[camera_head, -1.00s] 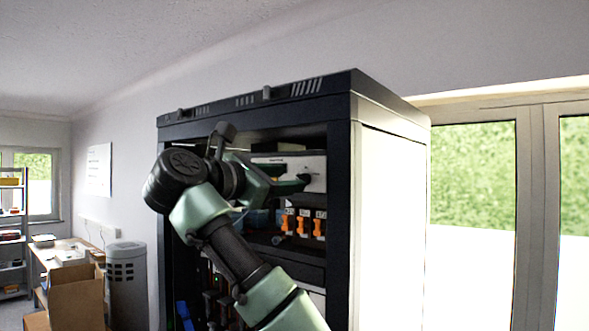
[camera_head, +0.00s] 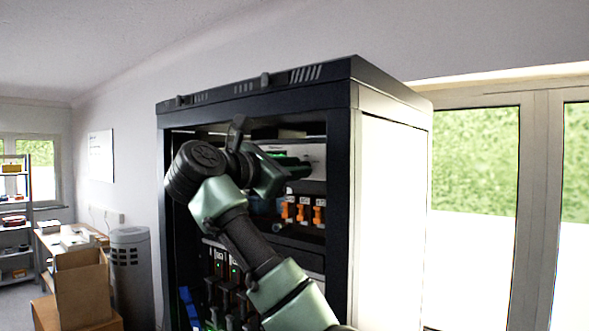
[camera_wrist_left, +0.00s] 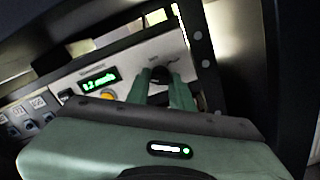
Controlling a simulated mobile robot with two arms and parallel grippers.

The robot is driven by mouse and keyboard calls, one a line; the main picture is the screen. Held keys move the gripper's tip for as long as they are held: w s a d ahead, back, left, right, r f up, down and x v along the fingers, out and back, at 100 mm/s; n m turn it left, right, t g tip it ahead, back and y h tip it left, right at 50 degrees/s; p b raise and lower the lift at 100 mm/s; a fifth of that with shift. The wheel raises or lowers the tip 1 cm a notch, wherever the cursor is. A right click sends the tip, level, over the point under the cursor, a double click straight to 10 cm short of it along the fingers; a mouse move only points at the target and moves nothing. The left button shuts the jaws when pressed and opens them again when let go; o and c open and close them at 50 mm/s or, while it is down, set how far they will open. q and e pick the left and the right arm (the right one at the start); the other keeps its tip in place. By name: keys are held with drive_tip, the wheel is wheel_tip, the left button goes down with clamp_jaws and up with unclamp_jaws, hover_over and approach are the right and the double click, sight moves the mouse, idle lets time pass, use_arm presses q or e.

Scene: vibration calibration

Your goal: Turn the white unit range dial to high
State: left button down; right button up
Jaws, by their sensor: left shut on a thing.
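The white unit (camera_head: 319,153) sits in the upper bay of the dark rack. Its white front panel (camera_wrist_left: 136,62) also shows in the left wrist view, with a green lit display (camera_wrist_left: 101,80) and a yellow button. The dark range dial (camera_wrist_left: 159,74) is at the right part of that panel, partly covered by my fingers. My left gripper (camera_head: 307,168) reaches into the rack at the panel. In the left wrist view its two green fingers (camera_wrist_left: 162,90) are shut on the dial, one on each side. The dial's setting is not readable. My right gripper is not in view.
The rack (camera_head: 341,200) frames the bay closely, with a post right of the unit. Orange-handled modules (camera_head: 303,212) sit just below my left gripper.

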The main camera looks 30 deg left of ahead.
use_arm(q)
drive_tip(key=m+b, duration=1.2)
drive_tip(key=m, duration=1.1)
drive_tip(key=shift+m+b, duration=0.35)
drive_tip(key=shift+m, duration=0.05)
idle(0.4)
drive_tip(key=c, duration=1.2)
unclamp_jaws()
drive_tip(key=shift+w, duration=0.1)
drive_tip(key=shift+c, duration=0.2)
